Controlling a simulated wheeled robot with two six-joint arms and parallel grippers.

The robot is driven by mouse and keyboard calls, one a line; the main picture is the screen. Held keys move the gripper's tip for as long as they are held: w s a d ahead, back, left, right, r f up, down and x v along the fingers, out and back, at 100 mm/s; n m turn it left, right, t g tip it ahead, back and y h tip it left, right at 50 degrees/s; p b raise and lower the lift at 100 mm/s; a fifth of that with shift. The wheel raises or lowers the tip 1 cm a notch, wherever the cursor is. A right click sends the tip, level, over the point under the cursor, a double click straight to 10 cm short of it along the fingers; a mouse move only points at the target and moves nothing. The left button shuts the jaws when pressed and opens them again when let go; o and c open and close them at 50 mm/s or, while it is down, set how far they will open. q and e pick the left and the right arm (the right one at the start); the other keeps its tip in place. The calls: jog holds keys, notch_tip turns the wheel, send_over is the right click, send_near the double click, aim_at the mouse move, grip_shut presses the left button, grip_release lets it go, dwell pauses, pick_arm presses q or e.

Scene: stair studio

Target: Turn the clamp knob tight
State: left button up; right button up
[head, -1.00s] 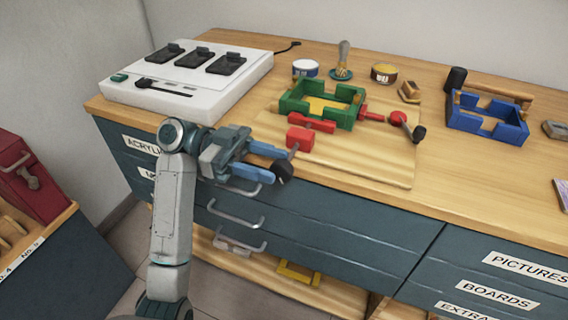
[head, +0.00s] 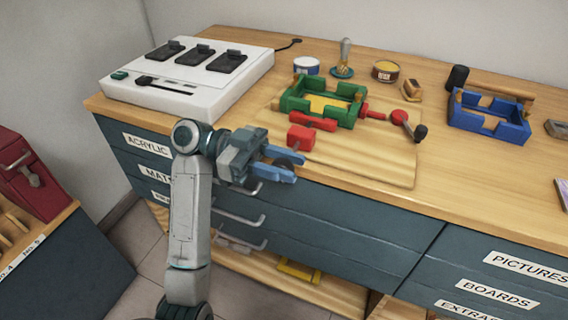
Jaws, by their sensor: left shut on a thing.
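A red clamp block (head: 301,138) sits at the front of a light wooden board (head: 360,165), before a green frame (head: 331,108). The black clamp knob (head: 284,163) is at the block's front, over the bench's front edge, and shows only partly between blue fingers. My left gripper (head: 291,167) is shut on this knob, reaching in from the left. A second red clamp part, with a red ball (head: 399,117) and a black knob (head: 420,132), is on the right side of the frame. My right gripper is not in view.
A white device with black switches (head: 190,78) stands at the back left. Two tins, a brush (head: 344,58) and a small wooden block stand behind the frame. A blue frame (head: 487,115) is at the right. The board's front right is clear.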

pick_arm(q)
jog(key=shift+s+f+t+y+b, duration=0.1)
jog(key=shift+t+y+b, duration=0.15)
jog(key=shift+y, duration=0.45)
jog(key=shift+s+f+t+y+b, duration=0.1)
jog(key=shift+t+y+b, duration=0.15)
jog(key=shift+y, duration=0.45)
jog(key=o, duration=0.5)
jog(key=shift+o, duration=1.4)
jog(key=shift+s, duration=0.1)
jog(key=shift+s+r, duration=0.1)
jog(key=shift+r, duration=0.05)
